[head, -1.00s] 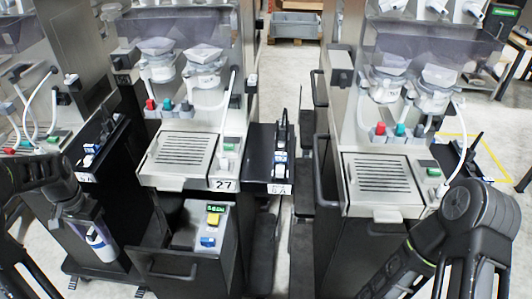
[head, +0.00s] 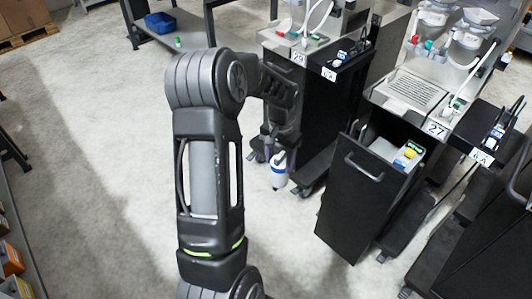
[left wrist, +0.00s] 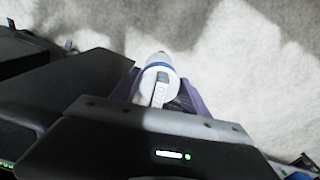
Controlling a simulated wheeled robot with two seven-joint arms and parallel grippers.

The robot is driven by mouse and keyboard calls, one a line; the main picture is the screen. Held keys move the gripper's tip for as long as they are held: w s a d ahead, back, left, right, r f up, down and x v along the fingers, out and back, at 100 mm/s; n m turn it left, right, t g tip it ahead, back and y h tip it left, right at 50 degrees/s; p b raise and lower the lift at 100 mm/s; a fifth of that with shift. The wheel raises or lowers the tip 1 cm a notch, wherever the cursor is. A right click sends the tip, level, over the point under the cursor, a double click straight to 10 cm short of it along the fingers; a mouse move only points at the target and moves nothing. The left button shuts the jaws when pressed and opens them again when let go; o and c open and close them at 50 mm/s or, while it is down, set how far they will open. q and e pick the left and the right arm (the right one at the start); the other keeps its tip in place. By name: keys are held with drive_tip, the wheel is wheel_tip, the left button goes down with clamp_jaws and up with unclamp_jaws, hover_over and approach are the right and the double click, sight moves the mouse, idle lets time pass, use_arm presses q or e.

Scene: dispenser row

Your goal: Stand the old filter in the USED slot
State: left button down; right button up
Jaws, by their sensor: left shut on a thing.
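My left gripper (head: 277,153) hangs at the end of my raised left arm in the middle of the head view. It is shut on the filter (head: 279,172), a white cylinder with a blue band, which hangs about upright above the floor, left of the open drawer. In the left wrist view the filter (left wrist: 153,78) sits between the purple fingers of the left gripper (left wrist: 160,92). No slot marked USED can be read in either view. My right gripper is not in view.
A black drawer (head: 356,190) with a handle stands pulled out below dispenser 27 (head: 420,95); yellow and green parts show inside (head: 408,155). Dispenser 29 (head: 290,45) and a black side unit (head: 345,75) stand behind. The floor on the left (head: 90,130) is clear.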

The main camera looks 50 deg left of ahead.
use_arm(q)
drive_tip(key=w+d+f+m, duration=0.1)
drive_tip(key=w+d+f, duration=0.1)
drive_tip(key=d, duration=1.1)
drive_tip(key=w+d+f+m, duration=0.1)
drive_tip(key=d+f, duration=0.3)
drive_tip(key=d, duration=0.9)
drive_tip(key=shift+w+f, duration=0.3)
drive_tip(key=shift+w, duration=0.35)
